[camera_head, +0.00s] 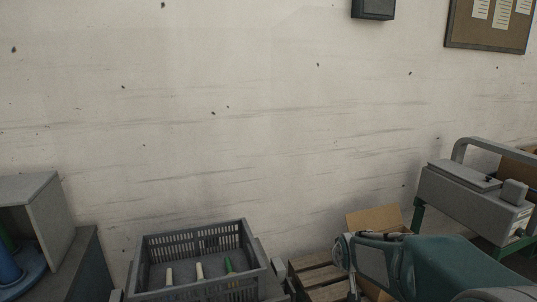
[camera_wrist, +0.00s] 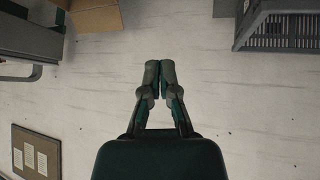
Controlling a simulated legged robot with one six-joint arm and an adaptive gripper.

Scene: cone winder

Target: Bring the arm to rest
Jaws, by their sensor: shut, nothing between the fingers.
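My gripper (camera_wrist: 159,72) shows in the middle of the wrist view. Its two fingers meet at the tips, and it is shut with nothing between them. It points toward the pale wall, and nothing touches the fingers. In the head view, my dark green arm reaches in at the lower right.
A grey crate (camera_head: 190,240) holding a few cones stands at the bottom centre. A wooden pallet (camera_head: 322,274) with a cardboard box (camera_head: 375,217) lies right of it. A grey machine (camera_head: 465,203) stands at the right, a grey cabinet (camera_head: 52,215) at the left.

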